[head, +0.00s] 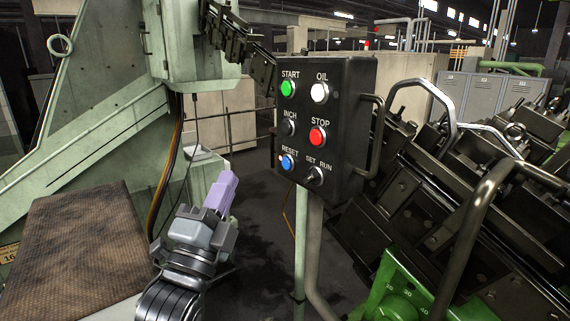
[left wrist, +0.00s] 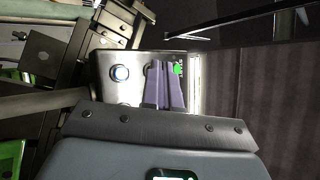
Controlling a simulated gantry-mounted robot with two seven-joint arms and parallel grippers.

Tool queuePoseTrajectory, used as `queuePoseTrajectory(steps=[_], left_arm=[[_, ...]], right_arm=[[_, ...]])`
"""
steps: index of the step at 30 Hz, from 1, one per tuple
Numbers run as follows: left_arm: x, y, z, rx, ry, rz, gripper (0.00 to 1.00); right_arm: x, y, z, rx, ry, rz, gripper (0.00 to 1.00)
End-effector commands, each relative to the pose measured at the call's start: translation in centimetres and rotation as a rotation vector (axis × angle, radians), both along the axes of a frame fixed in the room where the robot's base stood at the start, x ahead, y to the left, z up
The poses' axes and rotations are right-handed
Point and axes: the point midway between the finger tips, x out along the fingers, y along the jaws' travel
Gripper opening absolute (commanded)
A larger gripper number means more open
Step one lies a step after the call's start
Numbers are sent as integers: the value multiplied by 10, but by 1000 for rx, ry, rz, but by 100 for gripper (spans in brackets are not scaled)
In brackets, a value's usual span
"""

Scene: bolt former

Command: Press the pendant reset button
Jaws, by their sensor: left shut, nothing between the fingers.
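The dark pendant box (head: 345,100) stands on a post in the middle of the head view. Its blue RESET button (head: 288,162) is at the lower left of its face, below the INCH switch (head: 289,127) and left of the SET/RUN selector (head: 315,177). My left gripper (head: 226,182) is shut and empty, with its purple fingers to the left of and below RESET, apart from the box in the picture.
The green START (head: 288,88), white OIL (head: 320,93) and red STOP (head: 318,136) buttons share the panel. A curved handle (head: 376,135) sits on its right side. Dark machine tooling (head: 440,190) fills the right. A brown textured surface (head: 75,245) lies at lower left.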

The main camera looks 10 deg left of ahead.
Motion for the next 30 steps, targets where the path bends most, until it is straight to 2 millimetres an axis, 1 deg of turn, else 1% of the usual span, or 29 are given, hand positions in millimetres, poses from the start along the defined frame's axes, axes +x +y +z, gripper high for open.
queuePoseTrajectory(steps=[5, 15, 21, 30], left_arm=[[11, -8, 0, -2, 2, -2, 0], [43, -33, 0, -2, 1, -2, 0], [58, -45, 1, -1, 2, -1, 0], [67, -52, 0, -1, 0, -1, 0]], right_arm=[[0, 0, 1, 0, 0, 0, 43], [0, 0, 2, 2, -1, -2, 43], [0, 1, 5, 5, 0, -4, 43], [0, 2, 6, 7, -1, -5, 43]])
